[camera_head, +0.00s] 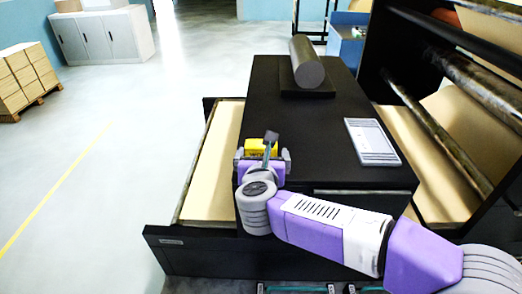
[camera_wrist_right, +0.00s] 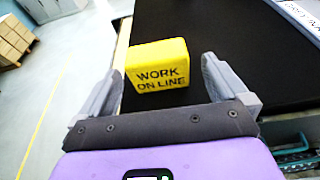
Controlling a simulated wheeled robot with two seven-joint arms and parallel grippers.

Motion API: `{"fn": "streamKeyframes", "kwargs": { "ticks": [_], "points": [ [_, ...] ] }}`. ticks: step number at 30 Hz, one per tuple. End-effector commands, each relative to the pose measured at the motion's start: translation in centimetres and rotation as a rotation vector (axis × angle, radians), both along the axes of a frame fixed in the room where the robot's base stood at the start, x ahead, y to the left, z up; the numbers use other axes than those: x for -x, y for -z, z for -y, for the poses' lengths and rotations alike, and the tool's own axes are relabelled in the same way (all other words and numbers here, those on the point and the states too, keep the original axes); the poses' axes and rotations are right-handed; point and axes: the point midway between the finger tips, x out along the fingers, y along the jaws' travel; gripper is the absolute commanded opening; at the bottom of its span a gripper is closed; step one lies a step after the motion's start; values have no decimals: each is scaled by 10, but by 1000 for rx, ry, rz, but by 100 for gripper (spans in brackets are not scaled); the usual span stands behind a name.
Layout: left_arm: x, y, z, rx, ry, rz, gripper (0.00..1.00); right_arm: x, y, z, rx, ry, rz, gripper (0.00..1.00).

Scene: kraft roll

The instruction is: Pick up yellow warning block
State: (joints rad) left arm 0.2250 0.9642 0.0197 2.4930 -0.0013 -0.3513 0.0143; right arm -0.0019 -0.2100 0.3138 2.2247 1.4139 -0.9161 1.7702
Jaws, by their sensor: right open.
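The yellow warning block (camera_wrist_right: 158,68) has black lettering that reads "WORK ON LINE". It stands on the black machine top near its left edge, and in the head view the block (camera_head: 257,147) is partly hidden by my right gripper. My right gripper (camera_head: 262,158) is open just in front of the block. In the right wrist view the gripper's two fingers (camera_wrist_right: 160,85) lie on either side of the block, with gaps between the fingers and the block. My left gripper is not in view.
The black machine top (camera_head: 315,125) also carries a dark grey roll (camera_head: 306,65) on a plate and a light grey panel (camera_head: 372,141) to the right. Rollers and brown paper (camera_head: 440,150) are at the right. Stacked boxes (camera_head: 27,75) and a grey cabinet (camera_head: 100,38) stand far left.

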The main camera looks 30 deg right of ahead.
Motion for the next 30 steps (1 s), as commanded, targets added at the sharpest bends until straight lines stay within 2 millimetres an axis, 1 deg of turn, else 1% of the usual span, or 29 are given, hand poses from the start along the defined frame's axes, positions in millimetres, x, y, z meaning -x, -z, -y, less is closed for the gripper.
{"fn": "streamKeyframes", "kwargs": {
  "ticks": [1, 3, 8, 16, 20, 26, 29, 30],
  "points": [
    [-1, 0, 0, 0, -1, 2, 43, -7, 3, 4, 0, 0, -5, 100],
    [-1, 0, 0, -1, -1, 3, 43, -13, 5, 7, 1, -1, -4, 100],
    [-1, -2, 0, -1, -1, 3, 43, -21, 7, 13, 2, -1, -5, 100],
    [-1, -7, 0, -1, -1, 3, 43, -54, 16, 32, 2, -1, -6, 100],
    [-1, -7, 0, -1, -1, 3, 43, -60, 18, 36, 2, -2, -3, 100],
    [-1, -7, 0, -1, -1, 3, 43, -60, 18, 36, 2, -2, -3, 100],
    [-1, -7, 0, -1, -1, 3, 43, -60, 18, 36, 2, -2, -3, 86],
    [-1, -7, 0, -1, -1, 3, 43, -60, 18, 36, 2, -2, -3, 80]
  ]
}}
